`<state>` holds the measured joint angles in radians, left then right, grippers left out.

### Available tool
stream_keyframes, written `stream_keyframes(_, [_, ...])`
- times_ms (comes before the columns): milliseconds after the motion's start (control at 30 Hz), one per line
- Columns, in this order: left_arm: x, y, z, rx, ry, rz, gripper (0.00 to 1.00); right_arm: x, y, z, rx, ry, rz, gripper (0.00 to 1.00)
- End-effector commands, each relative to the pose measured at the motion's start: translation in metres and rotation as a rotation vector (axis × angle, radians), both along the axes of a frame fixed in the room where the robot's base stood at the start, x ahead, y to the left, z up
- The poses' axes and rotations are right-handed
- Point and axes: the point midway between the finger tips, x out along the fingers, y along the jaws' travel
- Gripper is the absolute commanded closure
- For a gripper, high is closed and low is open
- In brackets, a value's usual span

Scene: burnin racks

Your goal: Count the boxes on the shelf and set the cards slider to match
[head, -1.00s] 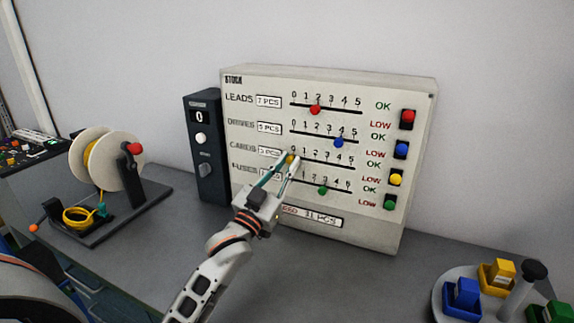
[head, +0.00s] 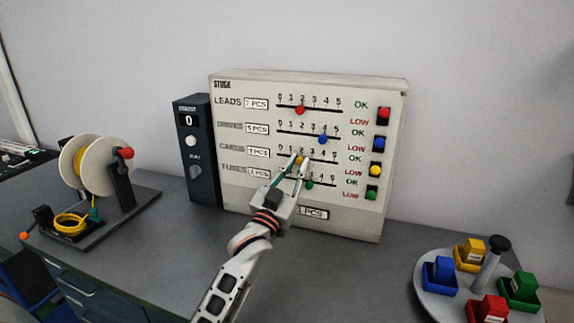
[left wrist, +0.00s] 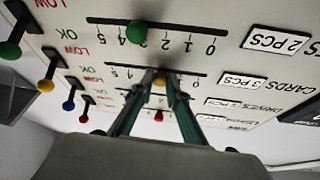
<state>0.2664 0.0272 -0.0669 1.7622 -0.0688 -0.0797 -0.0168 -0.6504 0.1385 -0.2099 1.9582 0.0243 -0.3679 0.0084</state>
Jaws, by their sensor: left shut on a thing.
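The stock panel (head: 393,180) stands upright on the bench against the wall, with LEADS, DRIVES, CARDS and FUSES sliders. The yellow cards slider knob (head: 298,160) is near the 2 mark on its scale; it also shows in the left wrist view (left wrist: 160,79), where the panel is upside down. My left gripper (head: 299,163) is shut on this knob, with its fingers (left wrist: 159,90) on either side. The cards label (left wrist: 242,81) reads 3 PCS in the left wrist view. My right gripper is not in view. I make out no shelf of boxes.
The red leads knob (head: 300,110), blue drives knob (head: 322,139) and green fuses knob (head: 310,184) are close by. A dark counter box (head: 198,150) reading 0 and a cable reel (head: 85,165) stand left. A round tray (head: 432,290) with coloured bins is right.

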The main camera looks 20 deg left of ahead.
Motion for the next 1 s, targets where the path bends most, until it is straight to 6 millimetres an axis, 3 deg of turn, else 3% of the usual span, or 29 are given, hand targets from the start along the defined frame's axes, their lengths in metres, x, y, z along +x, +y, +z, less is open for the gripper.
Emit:
stream_keyframes(233, [0.000,0.000,-0.001,0.000,0.002,0.000,1.00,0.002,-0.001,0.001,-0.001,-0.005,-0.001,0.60])
stream_keyframes(267, [0.000,0.000,-0.001,0.000,0.002,0.000,0.77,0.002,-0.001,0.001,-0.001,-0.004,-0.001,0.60])
stream_keyframes(300, [0.000,0.000,-0.001,0.000,0.001,0.000,0.68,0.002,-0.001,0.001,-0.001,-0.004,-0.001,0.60])
stream_keyframes(733, [-0.005,0.001,-0.003,0.001,0.001,0.001,0.68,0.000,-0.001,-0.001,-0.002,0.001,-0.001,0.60])
stream_keyframes(1000, [-0.046,0.004,-0.021,0.001,0.004,0.001,0.68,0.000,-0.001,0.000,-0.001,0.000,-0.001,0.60])
